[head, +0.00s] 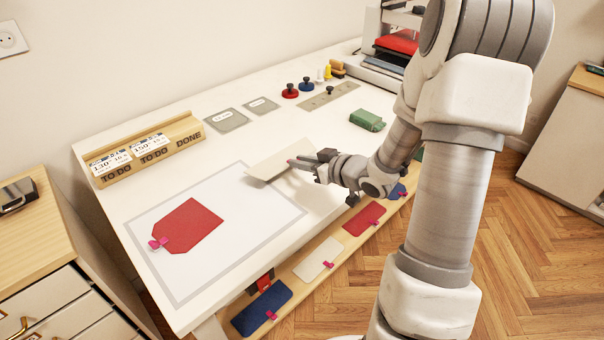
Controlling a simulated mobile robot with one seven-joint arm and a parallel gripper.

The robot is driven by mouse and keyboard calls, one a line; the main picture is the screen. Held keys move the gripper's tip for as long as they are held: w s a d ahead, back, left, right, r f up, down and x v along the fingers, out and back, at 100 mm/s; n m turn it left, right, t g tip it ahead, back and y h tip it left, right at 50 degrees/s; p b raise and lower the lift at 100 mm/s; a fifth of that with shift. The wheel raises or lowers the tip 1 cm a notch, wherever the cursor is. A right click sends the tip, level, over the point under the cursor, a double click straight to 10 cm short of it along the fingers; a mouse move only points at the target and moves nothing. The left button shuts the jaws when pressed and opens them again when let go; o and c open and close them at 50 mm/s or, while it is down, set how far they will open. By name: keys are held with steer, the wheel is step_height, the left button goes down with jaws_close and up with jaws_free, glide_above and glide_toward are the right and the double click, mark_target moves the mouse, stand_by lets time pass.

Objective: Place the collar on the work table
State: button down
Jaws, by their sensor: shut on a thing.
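The white work table (262,142) fills the middle of the head view. My gripper (297,163) is shut on a flat cream piece (272,168), likely the collar, by a small pink clip at its right side. The piece is over the right end of the grey-outlined area (215,250) on the table. I cannot tell whether it touches the surface. A red fabric piece (192,224) with a pink clip lies inside the outline, to the left of my gripper.
A wooden rack (158,153) with cards stands at the table's back left. Grey plates (226,120), knobs (290,90) and a green block (367,120) lie beyond my gripper. A wooden ledge (295,278) with several clipped pieces runs along the front edge. A press (392,50) stands at the back right.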

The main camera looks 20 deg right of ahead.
mark_target(302, 181)
steer(key=shift+f+b, duration=0.35)
steer(key=shift+f, duration=1.25)
steer(key=shift+f, duration=0.1)
steer(key=shift+f, duration=0.15)
steer(key=c, duration=0.8)
jaws_free()
steer(key=shift+c, duration=0.2)
steer(key=shift+r, duration=0.2)
steer(key=shift+r, duration=0.2)
steer(key=p+v, duration=0.2)
steer(key=v, duration=1)
steer(key=shift+f, duration=0.1)
